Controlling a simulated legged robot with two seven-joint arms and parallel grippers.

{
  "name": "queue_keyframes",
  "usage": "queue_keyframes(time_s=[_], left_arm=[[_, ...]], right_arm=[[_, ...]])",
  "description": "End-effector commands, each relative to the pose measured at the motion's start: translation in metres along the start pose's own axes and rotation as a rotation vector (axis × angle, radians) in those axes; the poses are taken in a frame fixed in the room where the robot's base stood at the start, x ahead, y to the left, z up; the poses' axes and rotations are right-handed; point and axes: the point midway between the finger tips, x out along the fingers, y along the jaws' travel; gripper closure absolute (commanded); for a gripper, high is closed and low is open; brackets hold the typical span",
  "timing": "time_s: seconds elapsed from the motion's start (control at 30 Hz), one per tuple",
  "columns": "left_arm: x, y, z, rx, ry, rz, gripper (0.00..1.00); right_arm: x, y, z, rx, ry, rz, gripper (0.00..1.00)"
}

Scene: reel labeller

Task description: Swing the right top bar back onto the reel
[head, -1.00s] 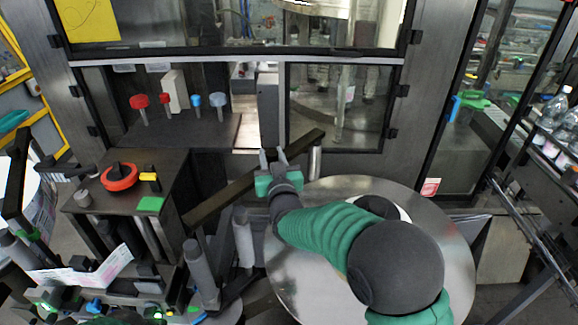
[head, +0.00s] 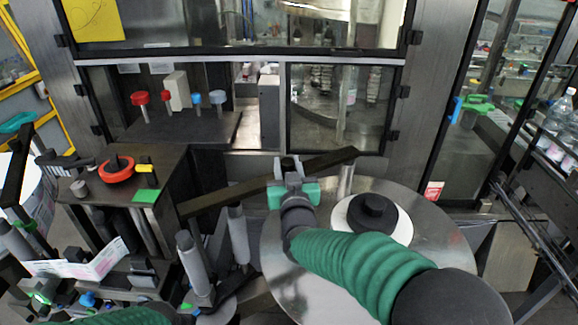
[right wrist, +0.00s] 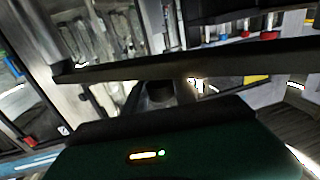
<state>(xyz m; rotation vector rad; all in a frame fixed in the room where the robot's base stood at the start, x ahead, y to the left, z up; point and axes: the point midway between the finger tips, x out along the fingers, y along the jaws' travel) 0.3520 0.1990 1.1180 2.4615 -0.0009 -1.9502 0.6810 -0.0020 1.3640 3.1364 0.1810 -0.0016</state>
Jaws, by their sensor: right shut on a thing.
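The right top bar (head: 235,193), a long dark flat bar, runs slantwise from the posts at left to its free end at right. My right gripper (head: 288,167) is shut on its middle part. The reel (head: 435,235) is a big shiny metal disc with a white core (head: 347,212) and black hub (head: 375,208). The bar's free end lies above the disc's far edge in the head view; its height over the disc cannot be told. In the right wrist view the bar (right wrist: 200,66) crosses the whole picture in front of the gripper. My left gripper does not show.
A metal post (head: 346,180) stands near the bar's free end. Grey rollers (head: 196,265) stand at lower left. A red ring knob (head: 117,169) sits on the machine box at left. Glass doors (head: 335,108) close off the back. A bottle rack (head: 560,130) stands at right.

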Motion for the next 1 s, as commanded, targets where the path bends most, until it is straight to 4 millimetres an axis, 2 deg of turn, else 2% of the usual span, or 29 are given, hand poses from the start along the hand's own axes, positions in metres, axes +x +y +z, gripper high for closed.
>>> queue_keyframes(time_s=[0.1, 0.13, 0.27, 0.57, 0.67, 0.77, 1.0], left_arm=[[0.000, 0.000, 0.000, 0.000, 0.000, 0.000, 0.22], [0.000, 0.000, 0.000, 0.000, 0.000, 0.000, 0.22], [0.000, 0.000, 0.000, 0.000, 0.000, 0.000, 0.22], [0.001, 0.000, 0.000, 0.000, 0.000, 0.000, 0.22], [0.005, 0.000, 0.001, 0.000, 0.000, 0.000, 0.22], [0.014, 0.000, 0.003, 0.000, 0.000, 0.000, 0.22], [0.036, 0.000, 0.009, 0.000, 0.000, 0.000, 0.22]], right_arm=[[-0.001, -0.001, 0.004, -0.002, -0.008, -0.003, 1.00], [-0.001, -0.001, 0.004, -0.002, -0.008, -0.003, 0.65], [-0.001, -0.001, 0.002, -0.002, -0.005, -0.002, 0.48], [-0.002, -0.001, 0.001, -0.001, -0.001, -0.002, 0.47], [-0.009, -0.001, 0.001, -0.001, 0.000, -0.002, 0.47], [-0.028, -0.001, 0.003, -0.002, 0.002, -0.003, 0.47], [-0.099, -0.001, 0.004, 0.001, 0.003, -0.003, 0.47]])
